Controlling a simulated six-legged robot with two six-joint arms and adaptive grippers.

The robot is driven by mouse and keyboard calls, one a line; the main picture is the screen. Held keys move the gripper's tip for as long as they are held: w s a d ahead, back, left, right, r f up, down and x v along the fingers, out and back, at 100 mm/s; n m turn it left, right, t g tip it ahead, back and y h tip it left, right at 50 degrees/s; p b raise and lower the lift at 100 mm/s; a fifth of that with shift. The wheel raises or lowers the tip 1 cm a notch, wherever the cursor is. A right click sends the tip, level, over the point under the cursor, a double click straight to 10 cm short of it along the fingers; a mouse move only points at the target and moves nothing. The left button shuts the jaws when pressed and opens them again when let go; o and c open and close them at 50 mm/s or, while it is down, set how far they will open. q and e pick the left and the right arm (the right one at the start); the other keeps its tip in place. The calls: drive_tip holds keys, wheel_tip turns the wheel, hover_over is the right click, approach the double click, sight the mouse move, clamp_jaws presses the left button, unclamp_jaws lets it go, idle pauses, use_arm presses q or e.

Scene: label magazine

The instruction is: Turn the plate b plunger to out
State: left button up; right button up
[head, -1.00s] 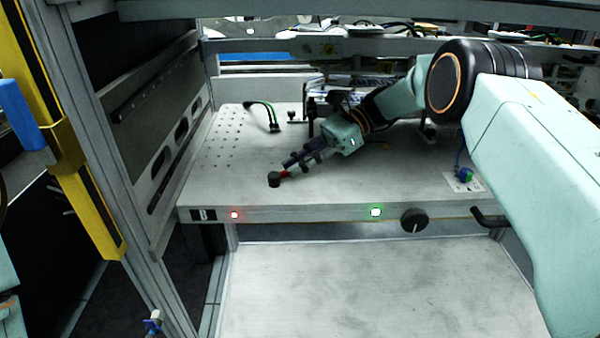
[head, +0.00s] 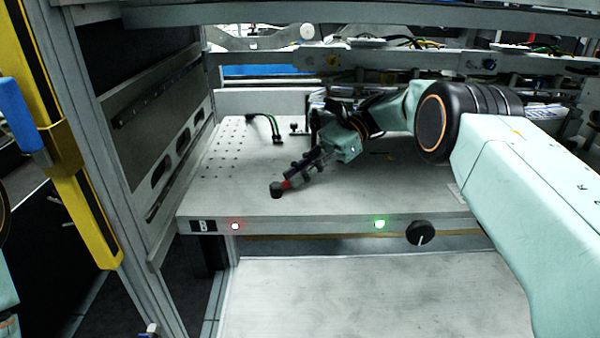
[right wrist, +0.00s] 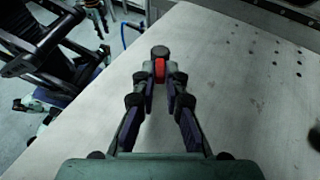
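The plate b plunger (head: 276,190) is a black round knob with a red collar. It stands near the front left of the grey plate marked B (head: 330,205). In the right wrist view the black knob (right wrist: 159,51) shows just beyond the fingertips, with the red part between them. My right gripper (head: 290,182) reaches down to it from the upper right, and its fingers are closed on the red part from both sides. The plunger's base is hidden. My left gripper is out of view.
The plate's front edge carries a red light (head: 235,226), a green light (head: 380,223) and a black rotary knob (head: 420,232). A grey frame post (head: 110,170) rises on the left. The plate between is clear.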

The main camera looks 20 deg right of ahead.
drive_tip(key=o, duration=0.4)
drive_tip(key=shift+a, duration=0.1)
drive_tip(key=shift+o, duration=0.2)
wheel_tip(320, 180, up, 10)
drive_tip(key=shift+c, duration=0.2)
